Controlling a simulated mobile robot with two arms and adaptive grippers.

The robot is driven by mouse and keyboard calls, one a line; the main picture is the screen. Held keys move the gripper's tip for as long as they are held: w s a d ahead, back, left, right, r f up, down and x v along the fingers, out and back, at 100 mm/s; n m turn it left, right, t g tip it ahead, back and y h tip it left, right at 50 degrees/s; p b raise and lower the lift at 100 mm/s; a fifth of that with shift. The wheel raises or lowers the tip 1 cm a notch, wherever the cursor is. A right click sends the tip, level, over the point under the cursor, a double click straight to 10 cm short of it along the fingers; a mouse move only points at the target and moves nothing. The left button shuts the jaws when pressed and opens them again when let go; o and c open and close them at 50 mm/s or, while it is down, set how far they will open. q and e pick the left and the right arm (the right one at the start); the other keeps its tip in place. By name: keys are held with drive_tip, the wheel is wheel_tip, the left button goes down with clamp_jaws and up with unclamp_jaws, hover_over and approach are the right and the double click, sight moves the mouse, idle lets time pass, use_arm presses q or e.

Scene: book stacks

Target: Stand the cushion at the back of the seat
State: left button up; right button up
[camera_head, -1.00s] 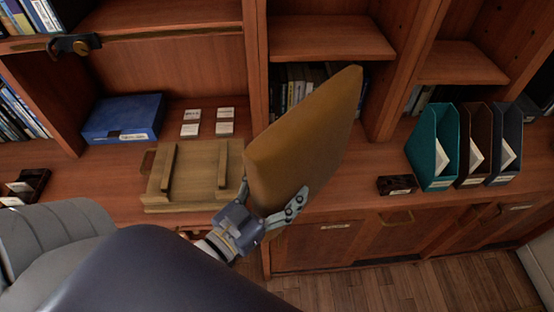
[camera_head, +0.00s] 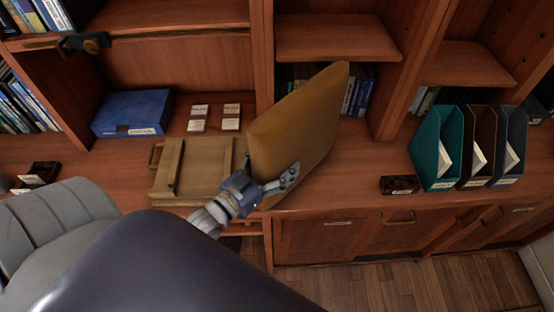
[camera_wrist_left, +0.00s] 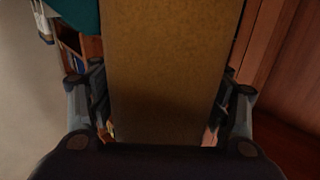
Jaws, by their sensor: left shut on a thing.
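The cushion (camera_head: 300,120) is a mustard-brown pad, held up on its edge and tilted, in front of the shelves in the head view. My left gripper (camera_head: 276,182) is shut on its lower part. In the left wrist view the cushion (camera_wrist_left: 172,70) fills the space between the two fingers (camera_wrist_left: 165,110). A wooden piece with raised rails (camera_head: 205,165) lies on the ledge just left of the cushion; its right end is partly hidden by the cushion. I cannot tell whether it is the seat. My right gripper is not in view.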

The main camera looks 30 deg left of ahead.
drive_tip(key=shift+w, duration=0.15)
use_arm(q)
drive_tip(key=o, duration=0.9)
drive_tip(key=shift+f, duration=0.15)
drive_tip(key=o, duration=0.4)
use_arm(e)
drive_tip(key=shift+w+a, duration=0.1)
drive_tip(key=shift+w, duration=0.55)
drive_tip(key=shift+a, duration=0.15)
